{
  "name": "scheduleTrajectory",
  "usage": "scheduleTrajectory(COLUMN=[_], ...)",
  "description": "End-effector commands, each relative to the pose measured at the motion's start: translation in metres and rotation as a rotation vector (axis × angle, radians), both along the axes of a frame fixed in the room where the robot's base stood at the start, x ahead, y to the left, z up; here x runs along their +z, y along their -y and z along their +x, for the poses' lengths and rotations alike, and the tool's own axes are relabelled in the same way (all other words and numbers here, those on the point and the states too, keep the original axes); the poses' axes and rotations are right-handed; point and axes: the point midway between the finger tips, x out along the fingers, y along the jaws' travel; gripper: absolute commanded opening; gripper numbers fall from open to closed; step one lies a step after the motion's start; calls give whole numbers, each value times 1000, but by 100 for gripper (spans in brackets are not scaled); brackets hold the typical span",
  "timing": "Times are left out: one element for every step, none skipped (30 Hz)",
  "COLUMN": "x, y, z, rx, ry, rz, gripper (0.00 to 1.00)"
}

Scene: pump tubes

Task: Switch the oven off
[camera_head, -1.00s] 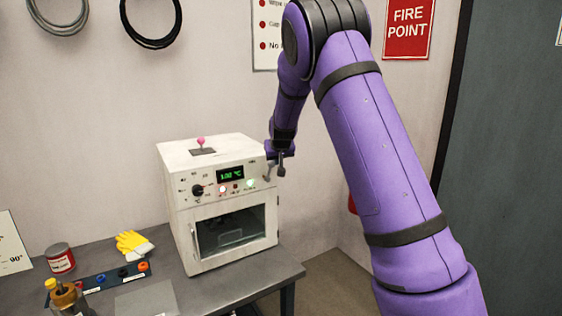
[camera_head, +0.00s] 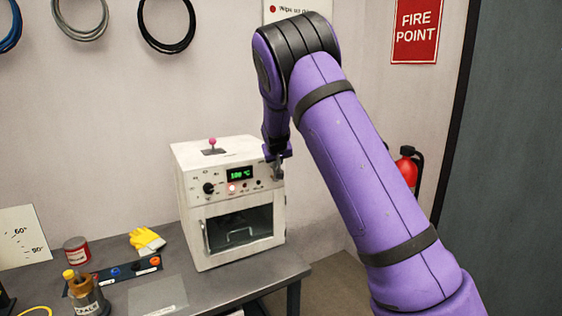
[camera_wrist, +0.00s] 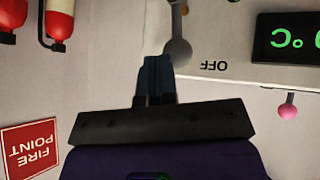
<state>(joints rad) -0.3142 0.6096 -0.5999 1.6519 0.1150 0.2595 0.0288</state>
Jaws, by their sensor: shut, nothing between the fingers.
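The white oven (camera_head: 232,255) stands on the grey bench. Its panel has a green display (camera_head: 239,174), a black knob (camera_head: 208,188) and a lit whitish lamp (camera_head: 231,189). In the upside-down wrist view a grey ball-ended lever (camera_wrist: 178,50) points toward the oven's top edge, with its ball beside the OFF label (camera_wrist: 216,66). My gripper (camera_wrist: 155,62) is shut and empty, its fingertips close beside the ball; whether they touch is unclear. In the head view my gripper (camera_head: 278,160) is at the panel's upper right corner, partly hiding the lever.
A pink-tipped lever (camera_head: 212,141) stands on the oven's top. Yellow gloves (camera_head: 146,240), a red-labelled tin (camera_head: 77,250) and a brown pot (camera_head: 87,296) are on the bench to the left. A fire extinguisher (camera_head: 408,170) hangs behind my arm.

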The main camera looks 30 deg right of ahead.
Motion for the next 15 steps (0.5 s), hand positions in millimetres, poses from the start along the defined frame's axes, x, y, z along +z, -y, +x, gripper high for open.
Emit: scheduleTrajectory(x=[-3,-3,-3,-3,-3,-3,-4,-4,-3,-3,-3,-4,-4,-5,-6], y=[-6,-7,-8,-9,-10,-11,-13,-13,-13,-14,-16,-17,-19,-21,-24], z=[2,2,3,3,4,4,4,4,4,5,5,5,5,5,5], rx=[5,6,6,5,6,6,5,4,3,2,2,2,2,2,3], ry=[-3,-3,-3,-1,-1,-1,0,0,2,1,1,2,2,2,1], rz=[-24,-38,-55,-68,-82,-101,-113,-126,-122,-120,-120,-120,-119,-119,-120], gripper=[0,0,0,0,0,0,0,0,0,0,0,0,0,0,0])
